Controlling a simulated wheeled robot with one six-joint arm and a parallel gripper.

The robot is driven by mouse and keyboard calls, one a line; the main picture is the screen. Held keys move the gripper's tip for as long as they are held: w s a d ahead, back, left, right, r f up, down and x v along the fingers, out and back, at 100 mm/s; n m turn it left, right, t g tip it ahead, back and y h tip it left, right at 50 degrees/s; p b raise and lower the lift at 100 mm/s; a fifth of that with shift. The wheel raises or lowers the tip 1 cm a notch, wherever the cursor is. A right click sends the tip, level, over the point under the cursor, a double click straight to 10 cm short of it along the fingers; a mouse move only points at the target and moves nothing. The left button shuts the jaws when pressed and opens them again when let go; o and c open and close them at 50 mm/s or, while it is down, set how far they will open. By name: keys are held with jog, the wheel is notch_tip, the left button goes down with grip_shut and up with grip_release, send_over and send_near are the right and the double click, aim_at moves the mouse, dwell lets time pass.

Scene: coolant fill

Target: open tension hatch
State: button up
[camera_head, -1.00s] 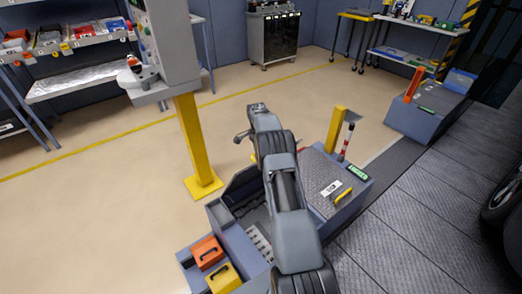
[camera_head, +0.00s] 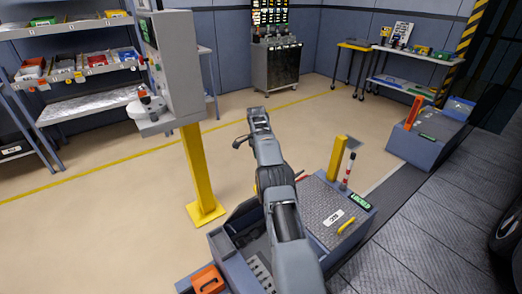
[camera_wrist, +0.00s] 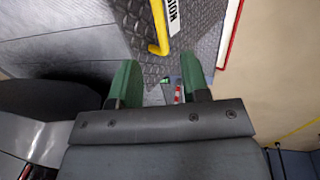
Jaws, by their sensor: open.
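The hatch is a grey tread-plate lid (camera_head: 318,199) on a low grey unit, right of my arm in the head view. It lies flat and looks closed. It has a yellow bar handle (camera_head: 346,225) and a white label (camera_head: 333,217). In the wrist view the handle (camera_wrist: 160,30) and part of the label (camera_wrist: 172,14), ending in "ION", show at the top. My gripper (camera_wrist: 160,70) has two green fingers, wide apart and empty. The handle lies beyond the fingertips, apart from them. I cannot make out the fingers in the head view.
A small green-lit display (camera_head: 361,201) sits at the lid's right corner. A yellow post (camera_head: 337,158) and a red-and-white post (camera_head: 347,171) stand behind the lid. A yellow-footed control pillar (camera_head: 202,175) stands left of my arm. An orange case (camera_head: 207,279) sits at bottom left. Open floor lies beyond.

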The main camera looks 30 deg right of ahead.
jog(key=shift+w+r+p, duration=0.15)
jog(key=shift+r+p, duration=0.4)
jog(key=shift+r, duration=0.25)
jog(key=shift+c, duration=0.4)
